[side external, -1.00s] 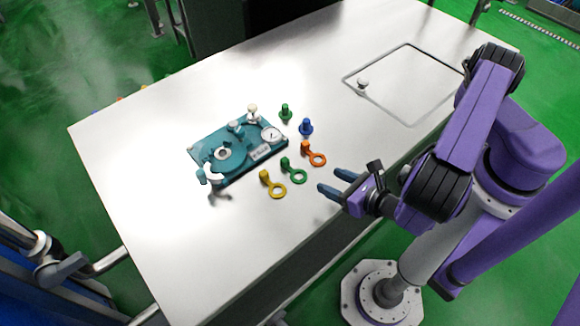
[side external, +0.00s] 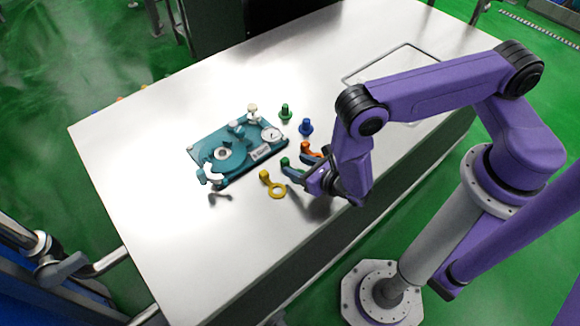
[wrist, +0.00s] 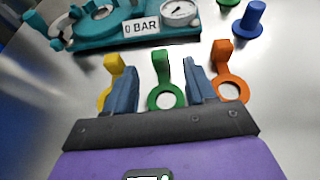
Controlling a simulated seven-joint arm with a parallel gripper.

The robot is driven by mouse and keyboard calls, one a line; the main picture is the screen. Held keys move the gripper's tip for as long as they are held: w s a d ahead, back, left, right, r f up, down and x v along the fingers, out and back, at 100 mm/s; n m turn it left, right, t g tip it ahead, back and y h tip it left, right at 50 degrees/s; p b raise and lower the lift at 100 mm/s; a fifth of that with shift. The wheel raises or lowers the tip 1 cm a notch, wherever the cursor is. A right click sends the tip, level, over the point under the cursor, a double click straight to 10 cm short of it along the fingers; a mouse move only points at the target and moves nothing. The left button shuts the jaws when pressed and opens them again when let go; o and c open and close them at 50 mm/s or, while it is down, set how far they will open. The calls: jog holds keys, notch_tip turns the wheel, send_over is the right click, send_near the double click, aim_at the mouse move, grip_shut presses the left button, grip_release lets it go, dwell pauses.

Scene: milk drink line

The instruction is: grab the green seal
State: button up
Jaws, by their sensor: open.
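The green seal (wrist: 161,73) is a ring with an upright tab, lying on the steel table. In the wrist view it sits between my gripper's two open blue-grey fingers, with its ring nearer the palm; I see no finger touching it. In the side view my gripper (side external: 292,170) is low over the table and hides most of the green seal, and only its green tab (side external: 285,161) shows beside a finger. My gripper also shows in the wrist view (wrist: 160,85), open and empty.
The yellow seal (side external: 277,191) lies left of the fingers and the orange seal (wrist: 233,88) right of them, both close. A teal fixture (side external: 240,150) with a gauge stands behind. A blue plug (side external: 306,127) and a green plug (side external: 286,111) stand beyond. The left table area is clear.

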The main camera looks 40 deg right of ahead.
aim_at(287, 161)
jog(key=shift+x, duration=2.3)
jog(key=shift+r, duration=0.1)
grip_shut()
